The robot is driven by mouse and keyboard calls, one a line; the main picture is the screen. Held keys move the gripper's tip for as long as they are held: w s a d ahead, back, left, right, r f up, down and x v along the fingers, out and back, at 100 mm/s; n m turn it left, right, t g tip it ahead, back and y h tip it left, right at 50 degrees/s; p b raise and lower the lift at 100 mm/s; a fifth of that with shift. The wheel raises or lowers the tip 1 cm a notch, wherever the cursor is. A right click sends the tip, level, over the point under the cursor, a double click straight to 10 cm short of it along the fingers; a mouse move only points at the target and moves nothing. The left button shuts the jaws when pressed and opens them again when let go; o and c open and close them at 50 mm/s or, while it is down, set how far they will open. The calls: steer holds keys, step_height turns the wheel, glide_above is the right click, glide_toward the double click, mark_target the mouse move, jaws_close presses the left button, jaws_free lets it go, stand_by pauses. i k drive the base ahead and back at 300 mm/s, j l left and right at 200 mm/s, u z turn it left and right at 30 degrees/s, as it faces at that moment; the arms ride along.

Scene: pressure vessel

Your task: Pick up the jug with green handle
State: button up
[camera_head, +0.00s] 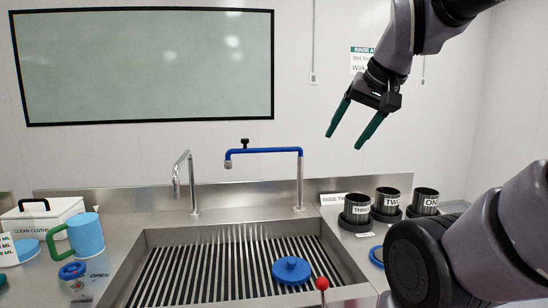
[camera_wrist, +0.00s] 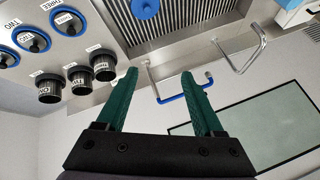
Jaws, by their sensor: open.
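The jug with green handle (camera_head: 86,236) is light blue and stands upright on the metal counter at the left of the head view. Its green handle (camera_head: 58,241) points left. My gripper (camera_head: 346,140) is open and empty, high above the right side of the sink, far from the jug. In the wrist view my gripper (camera_wrist: 158,75) shows two green fingers spread apart with nothing between them. The jug is not clearly seen in the wrist view.
The sink (camera_head: 240,268) holds a slatted rack and a blue lid (camera_head: 291,270). Steel (camera_head: 194,185) and blue (camera_head: 300,178) taps rise behind it. Several labelled dark cups (camera_head: 388,203) stand right. A white box (camera_head: 40,214), blue ring (camera_head: 72,270) and red knob (camera_head: 322,283) are also near.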

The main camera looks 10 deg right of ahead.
mark_target(83, 227)
steer(key=k+u, duration=0.1)
steer(key=u, duration=0.55)
steer(key=i+u, duration=0.1)
steer(key=u, duration=0.9)
